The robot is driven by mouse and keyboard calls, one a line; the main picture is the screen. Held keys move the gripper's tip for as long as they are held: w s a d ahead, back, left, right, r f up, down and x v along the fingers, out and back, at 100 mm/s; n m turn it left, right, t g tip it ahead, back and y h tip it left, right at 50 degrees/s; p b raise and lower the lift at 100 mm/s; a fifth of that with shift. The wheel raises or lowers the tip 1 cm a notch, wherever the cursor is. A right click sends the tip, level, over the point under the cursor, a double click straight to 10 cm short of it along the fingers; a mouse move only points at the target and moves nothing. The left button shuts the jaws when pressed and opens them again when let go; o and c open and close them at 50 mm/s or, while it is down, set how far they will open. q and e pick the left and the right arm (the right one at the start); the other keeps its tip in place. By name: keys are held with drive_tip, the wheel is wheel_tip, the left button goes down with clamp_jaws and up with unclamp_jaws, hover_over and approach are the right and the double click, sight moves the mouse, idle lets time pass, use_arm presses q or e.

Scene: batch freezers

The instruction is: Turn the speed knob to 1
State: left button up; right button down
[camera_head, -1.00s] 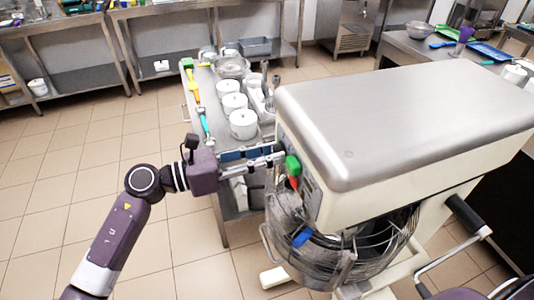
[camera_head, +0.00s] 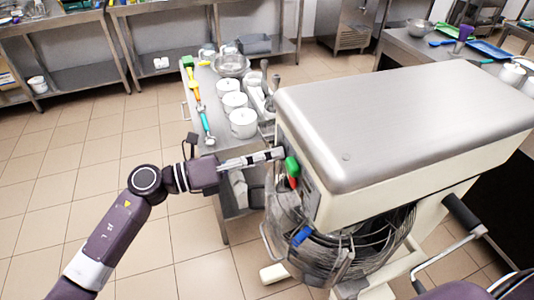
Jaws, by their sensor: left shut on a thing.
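The mixer (camera_head: 410,120) is a cream machine with a steel top. Its control side faces left, seen at a steep angle, with a green control (camera_head: 291,166) and a red one (camera_head: 293,182). My left gripper (camera_head: 280,154) reaches in from the left, level, its fingers seen edge-on at the upper part of this side, just above the green control. It is shut on what looks to be the speed knob, which the fingers hide. The knob's marks cannot be read. My right gripper is out of view; only part of my right arm shows at the bottom right.
A wire guard and bowl (camera_head: 345,245) with a blue part (camera_head: 301,236) sit below the mixer head. A steel table (camera_head: 190,104) with white pots (camera_head: 243,123) and scoops stands behind my left gripper. Tiled floor is clear at left.

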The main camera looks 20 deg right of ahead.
use_arm(q)
drive_tip(key=shift+d+r, duration=0.1)
drive_tip(key=shift+r, duration=0.1)
drive_tip(key=o, duration=1.1)
drive_tip(key=shift+o, duration=0.3)
drive_tip(key=shift+d+f, duration=0.1)
drive_tip(key=shift+d, duration=0.1)
drive_tip(key=a, duration=1.2)
drive_tip(key=shift+s, duration=0.2)
